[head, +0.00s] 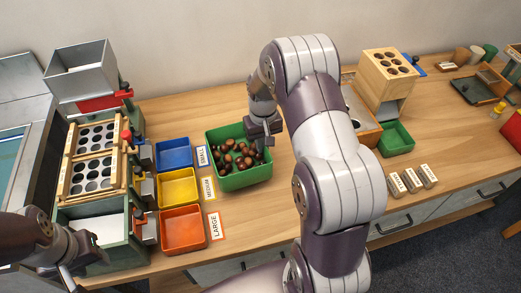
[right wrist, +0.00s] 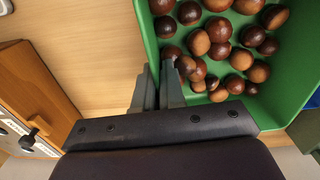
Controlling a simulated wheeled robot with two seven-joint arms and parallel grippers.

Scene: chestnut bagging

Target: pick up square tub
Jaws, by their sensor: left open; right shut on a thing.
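A square green tub (head: 243,182) full of brown chestnuts stands on the wooden table, right of the coloured bins. My right gripper (head: 264,143) reaches down at its far right corner and hides part of the rim. In the right wrist view, the right gripper's fingers (right wrist: 159,85) are shut on the wall of the green tub (right wrist: 150,38), with chestnuts (right wrist: 220,40) just inside. I cannot tell whether the tub is off the table. My left gripper (head: 72,270) is open and empty at the lower left, beside the sorting machine.
Blue (head: 174,154), yellow (head: 178,188) and orange (head: 183,230) bins stand left of the tub, with size labels beside them. The sorter (head: 95,160) is further left. A smaller green tray (head: 396,138) sits under a wooden dispenser (head: 387,75) at right. Small labelled blocks (head: 411,179) lie near the front edge.

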